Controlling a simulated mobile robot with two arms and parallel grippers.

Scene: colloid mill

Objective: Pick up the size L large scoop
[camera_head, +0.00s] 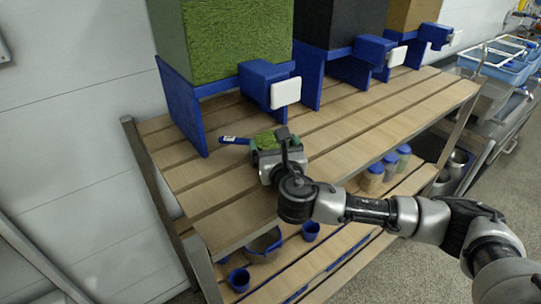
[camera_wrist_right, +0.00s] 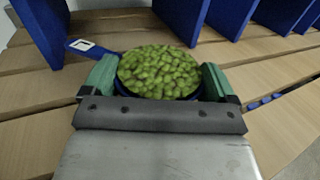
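The blue scoop (camera_head: 235,140) is on or just above the slatted wooden table top, in front of the green dispenser. Its round bowl is full of green beans (camera_wrist_right: 160,73). Its flat handle (camera_wrist_right: 92,47) points to the upper left and carries a white label, too small to read. My right gripper (camera_wrist_right: 160,82) has its green-padded fingers on both sides of the bowl, seemingly touching it. In the head view the right gripper (camera_head: 276,150) partly hides the bowl. Whether the scoop is clear of the wood, I cannot tell. My left gripper is not in view.
Dispensers with green (camera_head: 225,40), black (camera_head: 340,25) and tan (camera_head: 412,14) contents stand on blue supports behind the scoop. Blue cups (camera_head: 239,279) and blue-lidded jars (camera_head: 389,165) are on the lower shelf. The table's front left is bare.

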